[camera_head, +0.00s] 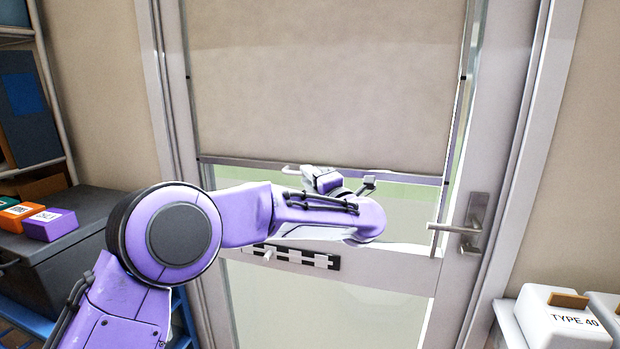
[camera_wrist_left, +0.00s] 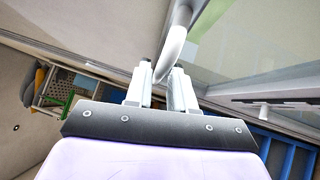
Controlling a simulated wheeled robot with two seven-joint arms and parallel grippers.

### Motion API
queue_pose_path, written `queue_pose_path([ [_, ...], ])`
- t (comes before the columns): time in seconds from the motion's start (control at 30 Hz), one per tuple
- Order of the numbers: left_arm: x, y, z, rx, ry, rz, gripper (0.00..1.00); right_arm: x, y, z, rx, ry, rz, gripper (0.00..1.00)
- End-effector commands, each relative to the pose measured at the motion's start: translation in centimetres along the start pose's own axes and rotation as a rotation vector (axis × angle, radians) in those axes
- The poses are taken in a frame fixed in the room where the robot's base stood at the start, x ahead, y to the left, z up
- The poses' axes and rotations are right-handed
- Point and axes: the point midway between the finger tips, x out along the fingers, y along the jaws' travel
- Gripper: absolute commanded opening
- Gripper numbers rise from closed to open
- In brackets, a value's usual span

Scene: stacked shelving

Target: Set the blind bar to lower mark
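The beige blind (camera_head: 330,70) hangs over the door's glass. Its grey bar (camera_head: 235,162) crosses the upper door nearly level, tilted slightly in the picture. A pale curved handle (camera_wrist_left: 180,42) shows in the left wrist view, and part of it shows below the bar (camera_head: 295,171). My left gripper (camera_head: 328,180) is at this handle, just under the bar's middle. In the left wrist view my left gripper's fingers (camera_wrist_left: 162,78) are close around the handle's curve. Small dark marks show on the door frame at left (camera_head: 188,77) and right (camera_head: 462,77), above the bar. My right gripper is out of view.
A door lever (camera_head: 455,230) is at the right. A black strip with white pieces (camera_head: 300,258) is on the door below my arm. A grey bin (camera_head: 60,250) with small boxes stands left; white TYPE 40 boxes (camera_head: 560,320) stand lower right.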

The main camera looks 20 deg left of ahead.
Motion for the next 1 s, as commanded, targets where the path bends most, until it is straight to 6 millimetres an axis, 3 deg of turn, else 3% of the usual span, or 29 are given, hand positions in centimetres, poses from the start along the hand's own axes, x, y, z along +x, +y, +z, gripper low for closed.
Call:
queue_pose_path([
  [0.37, -0.5, -0.1, 0.0, -0.001, 0.0, -0.001, 0.38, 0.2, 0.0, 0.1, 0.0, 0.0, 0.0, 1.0],
  [0.73, -8.3, -0.4, 0.1, 0.002, -0.002, 0.0, 0.38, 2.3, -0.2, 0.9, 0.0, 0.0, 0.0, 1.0],
  [1.0, -10.4, -0.2, 0.1, 0.001, 0.002, -0.002, 0.38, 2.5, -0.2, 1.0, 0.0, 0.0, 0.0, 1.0],
])
